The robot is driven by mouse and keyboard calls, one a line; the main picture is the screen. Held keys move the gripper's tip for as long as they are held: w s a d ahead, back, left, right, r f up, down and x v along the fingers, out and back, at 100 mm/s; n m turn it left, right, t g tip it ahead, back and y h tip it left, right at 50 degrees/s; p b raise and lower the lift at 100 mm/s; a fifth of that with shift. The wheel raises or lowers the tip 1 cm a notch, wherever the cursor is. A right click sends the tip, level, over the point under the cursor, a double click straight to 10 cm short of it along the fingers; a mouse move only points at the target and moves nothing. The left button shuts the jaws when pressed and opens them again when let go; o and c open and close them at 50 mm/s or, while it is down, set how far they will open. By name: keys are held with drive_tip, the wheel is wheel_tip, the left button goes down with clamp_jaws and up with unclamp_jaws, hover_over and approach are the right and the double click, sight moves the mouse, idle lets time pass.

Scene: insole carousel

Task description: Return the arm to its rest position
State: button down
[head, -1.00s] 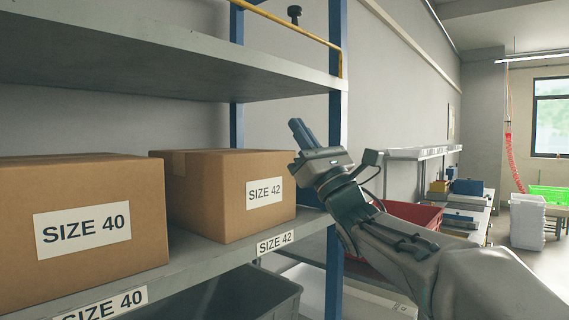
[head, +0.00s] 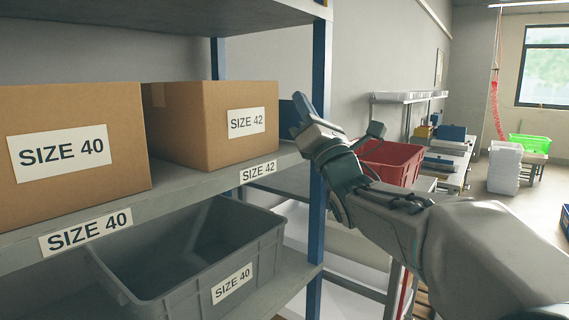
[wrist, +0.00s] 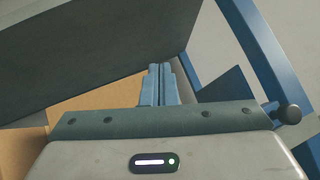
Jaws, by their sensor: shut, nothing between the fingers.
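My gripper (head: 301,108) is raised in the head view, in front of the rack's blue upright and just right of the size 42 box. My arm reaches in from the lower right of the head view, bent at the wrist.
The rack's shelf (head: 190,194) holds a size 40 box (head: 110,175) and a size 42 box (head: 195,125). A grey size 40 bin (head: 185,270) stands below. The blue upright (head: 317,220) is close to my gripper. A red bin (head: 395,162) is behind my arm. Floor shows at right.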

drive_tip(key=s+d+f+m+g+h+p, duration=0.1)
drive_tip(key=d+f+m+g+h, duration=0.25)
drive_tip(key=f+m, duration=0.4)
drive_tip(key=s+d+f+m+g+h+p, duration=0.1)
drive_tip(key=d+f+m+g+h, duration=0.1)
drive_tip(key=f+m+h, duration=0.45)
drive_tip(key=s+d+f+m+g+h+p, duration=0.2)
drive_tip(key=d+f+m+g+h, duration=0.1)
drive_tip(key=f+m, duration=0.5)
drive_tip(key=s+d+f+m+g+p, duration=0.1)
drive_tip(key=s+f+m+g, duration=0.4)
drive_tip(key=s, duration=0.5)
drive_tip(key=s+d+f+m+g+p, duration=0.1)
drive_tip(key=s+f+m+g, duration=0.5)
drive_tip(key=s+f+m, duration=0.3)
drive_tip(key=shift+s+f+m+h, duration=0.2)
drive_tip(key=shift+s+m+h, duration=0.3)
drive_tip(key=shift+s, duration=0.75)
drive_tip(key=shift+g, duration=0.25)
